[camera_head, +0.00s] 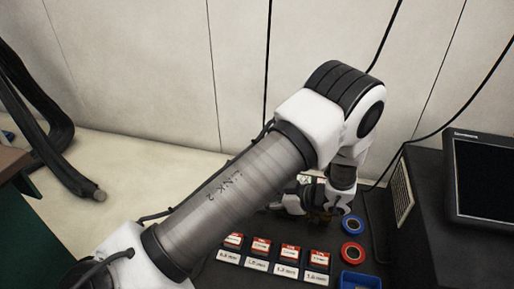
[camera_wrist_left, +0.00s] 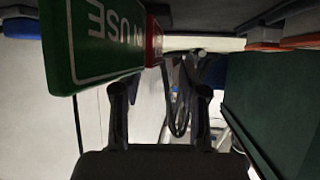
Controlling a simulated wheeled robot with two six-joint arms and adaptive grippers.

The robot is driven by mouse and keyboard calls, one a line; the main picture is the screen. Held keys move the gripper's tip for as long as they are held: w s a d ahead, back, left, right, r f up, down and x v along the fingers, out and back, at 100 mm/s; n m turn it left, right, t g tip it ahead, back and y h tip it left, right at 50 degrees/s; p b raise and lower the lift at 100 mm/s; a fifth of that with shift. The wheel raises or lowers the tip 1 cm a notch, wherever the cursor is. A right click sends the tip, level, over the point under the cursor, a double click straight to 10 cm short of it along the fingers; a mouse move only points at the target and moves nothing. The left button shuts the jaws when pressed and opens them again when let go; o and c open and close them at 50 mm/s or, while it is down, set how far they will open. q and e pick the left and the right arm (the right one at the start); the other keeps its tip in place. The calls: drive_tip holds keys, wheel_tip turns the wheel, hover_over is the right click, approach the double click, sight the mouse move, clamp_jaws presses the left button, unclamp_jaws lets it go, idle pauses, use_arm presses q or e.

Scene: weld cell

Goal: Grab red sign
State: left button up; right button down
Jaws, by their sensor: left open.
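In the left wrist view a green sign (camera_wrist_left: 95,40) with white lettering, partly reading "USE", fills the upper left, upside down. A narrow red piece (camera_wrist_left: 154,42), which looks like the red sign seen partly edge-on, stands just right of the green one. My left gripper (camera_wrist_left: 160,90) is open, its two fingers apart below the red piece, with nothing seen between them. In the head view my left gripper (camera_head: 312,200) is low over the dark bench behind my arm, which hides much of that area. I cannot make out the red sign there. My right gripper is not in view.
On the dark bench are several red-and-white labelled boxes (camera_head: 260,248), a blue ring (camera_head: 352,225), a red ring (camera_head: 352,253) and a blue tray (camera_head: 360,281). A monitor (camera_head: 485,175) stands at the right. Dark cables hang along the pale wall (camera_head: 160,60).

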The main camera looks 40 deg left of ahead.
use_arm(q)
drive_tip(key=a+f+b, duration=0.1)
drive_tip(key=a+f, duration=0.1)
drive_tip(key=shift+s+a+f+b, duration=0.2)
drive_tip(key=shift+a+b, duration=0.1)
drive_tip(key=shift+b, duration=0.1)
drive_tip(key=shift+s+a+r, duration=0.1)
drive_tip(key=shift+a, duration=0.15)
drive_tip(key=shift+r, duration=0.15)
clamp_jaws()
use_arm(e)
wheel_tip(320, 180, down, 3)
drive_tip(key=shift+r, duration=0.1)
use_arm(q)
drive_tip(key=shift+s, duration=0.1)
